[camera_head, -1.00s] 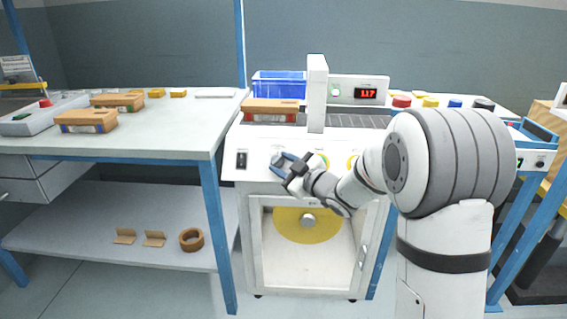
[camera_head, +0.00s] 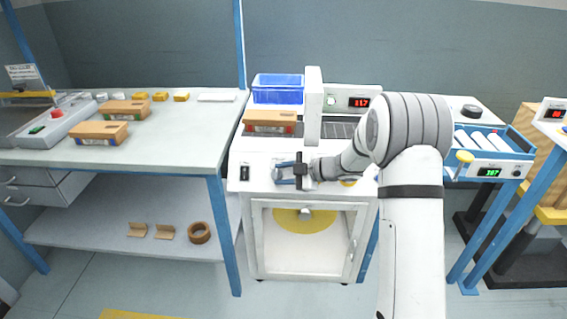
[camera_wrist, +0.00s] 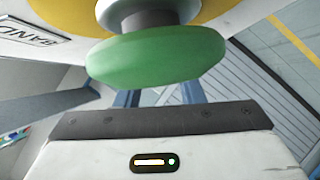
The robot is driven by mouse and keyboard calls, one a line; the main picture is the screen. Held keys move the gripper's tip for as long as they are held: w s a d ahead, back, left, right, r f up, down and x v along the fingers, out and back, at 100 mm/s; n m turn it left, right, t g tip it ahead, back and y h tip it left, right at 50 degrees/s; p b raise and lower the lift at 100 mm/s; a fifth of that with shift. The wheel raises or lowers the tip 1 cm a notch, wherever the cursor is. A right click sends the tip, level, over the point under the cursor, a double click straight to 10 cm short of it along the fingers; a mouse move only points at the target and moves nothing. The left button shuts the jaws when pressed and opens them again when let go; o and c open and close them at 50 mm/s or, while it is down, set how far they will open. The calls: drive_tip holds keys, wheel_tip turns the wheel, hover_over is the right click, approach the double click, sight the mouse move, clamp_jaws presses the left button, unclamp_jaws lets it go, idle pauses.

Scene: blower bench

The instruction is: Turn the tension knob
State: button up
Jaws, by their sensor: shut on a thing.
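The white blower machine (camera_head: 240,213) stands in the middle of the head view with a sloped front panel. My gripper (camera_head: 279,173) is at the left part of this panel, its blue fingers pointing left. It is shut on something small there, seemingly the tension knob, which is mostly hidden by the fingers. In the wrist view a green mushroom button (camera_wrist: 155,60) on a dark stem and yellow base is close to the camera. It covers my fingertips, and only parts of the blue fingers (camera_wrist: 160,96) show behind it.
A dark switch (camera_head: 244,172) sits left of my gripper, and a yellow piece (camera_head: 348,183) shows under my arm. A white post (camera_head: 312,105) rises behind. A panel label (camera_wrist: 32,33) is partly readable. The left bench (camera_head: 170,135) holds boxes.

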sight(279, 172)
drive_tip(key=shift+w+r+n+g+p, duration=0.2)
drive_tip(key=shift+n+g+p, duration=0.15)
drive_tip(key=shift+p, duration=0.4)
drive_tip(key=o, duration=0.9)
drive_tip(key=shift+s+f, duration=0.1)
drive_tip(key=shift+o, duration=0.2)
drive_tip(key=v, duration=0.3)
drive_tip(key=shift+r+p, duration=0.2)
drive_tip(key=shift+p, duration=0.15)
drive_tip(key=s+d, duration=0.4)
drive_tip(key=d, duration=0.7)
drive_tip(key=shift+p, duration=0.3)
drive_tip(key=shift+d, duration=0.1)
